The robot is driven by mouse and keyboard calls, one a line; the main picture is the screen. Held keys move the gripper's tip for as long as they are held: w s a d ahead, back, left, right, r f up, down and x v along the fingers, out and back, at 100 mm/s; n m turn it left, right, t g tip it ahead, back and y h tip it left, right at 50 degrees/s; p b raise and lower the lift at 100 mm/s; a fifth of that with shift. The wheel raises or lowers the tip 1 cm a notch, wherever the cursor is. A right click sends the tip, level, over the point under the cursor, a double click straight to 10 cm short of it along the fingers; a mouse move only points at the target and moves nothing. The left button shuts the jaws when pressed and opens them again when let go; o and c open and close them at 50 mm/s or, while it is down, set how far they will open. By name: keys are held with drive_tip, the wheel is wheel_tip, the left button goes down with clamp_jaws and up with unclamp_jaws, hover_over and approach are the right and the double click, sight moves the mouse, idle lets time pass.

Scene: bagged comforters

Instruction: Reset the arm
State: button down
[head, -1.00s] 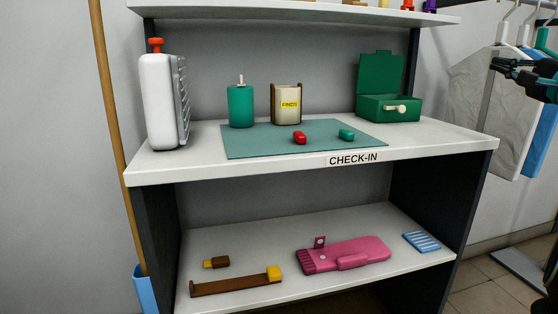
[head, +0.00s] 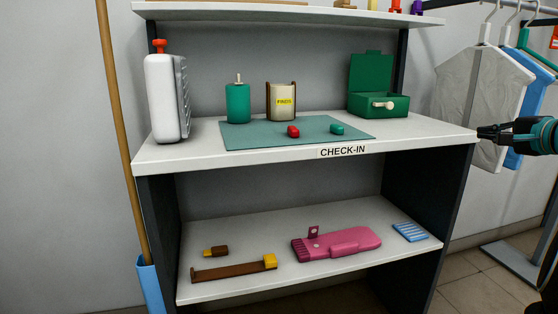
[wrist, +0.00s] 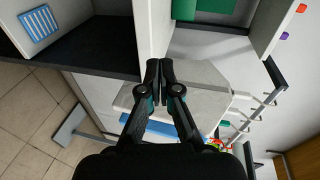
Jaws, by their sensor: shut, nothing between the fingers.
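My gripper (head: 482,133) is at the right end of the check-in counter (head: 445,136) in the head view, its fingers pointing left. In the wrist view the two fingers (wrist: 159,68) are together and nothing is between them. They are in front of the counter's edge and the hanging garments in that picture. Whether the fingertips touch the counter cannot be told.
The counter holds a white bottle-like object (head: 166,98), a green canister (head: 238,103), a cream container (head: 282,102) and an open green box (head: 379,100). A pink object (head: 338,244) lies on the lower shelf. Garments (head: 483,85) hang at the right.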

drive_tip(key=s+a+f+n+g, duration=0.2)
drive_tip(key=s+a+f+g, duration=0.2)
drive_tip(key=a+f, duration=0.45)
drive_tip(key=s+a+f+n+g, duration=0.3)
drive_tip(key=s+a+f+g, duration=0.15)
drive_tip(key=a+f, duration=0.4)
drive_tip(key=s+a+f+n, duration=0.3)
drive_tip(key=s+a, duration=0.2)
drive_tip(key=a, duration=0.1)
drive_tip(key=s+a+f+n+g+h+p, duration=0.1)
drive_tip(key=s+a+f+n, duration=0.2)
drive_tip(key=s+a, duration=0.3)
drive_tip(key=s+a+f+n+h, duration=0.1)
drive_tip(key=s+a+f+n, duration=0.2)
drive_tip(key=s+a, duration=0.3)
drive_tip(key=shift+s+f+n, duration=0.15)
drive_tip(key=shift+n, duration=0.75)
